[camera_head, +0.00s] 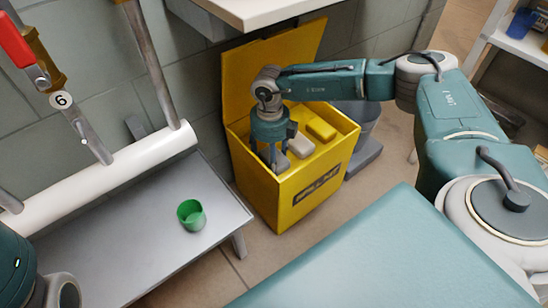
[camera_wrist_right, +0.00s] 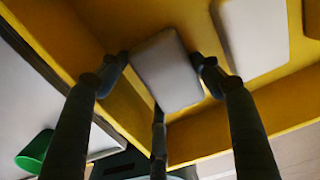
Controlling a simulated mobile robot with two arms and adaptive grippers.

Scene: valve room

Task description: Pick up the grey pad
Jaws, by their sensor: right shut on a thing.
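My right gripper (camera_head: 274,156) reaches down into the open yellow bin (camera_head: 290,205). It is shut on a grey pad (camera_wrist_right: 167,72), with fingers on both sides of it in the right wrist view. In the head view, the gripper largely hides this pad (camera_head: 282,164). A second, paler pad (camera_wrist_right: 250,36) lies beside it in the bin, apart from the fingers; it also shows in the head view (camera_head: 301,145). A yellow pad (camera_head: 321,129) lies further right. My left gripper is out of view; only part of the left arm shows at the lower left.
The bin's walls stand close around the gripper, and its lid (camera_head: 240,85) is raised behind. A grey bench (camera_head: 130,235) with a green cup (camera_head: 191,214) stands left. A white shelf (camera_head: 262,10) overhangs behind. Pipes with a red handle (camera_head: 14,42) are at the left.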

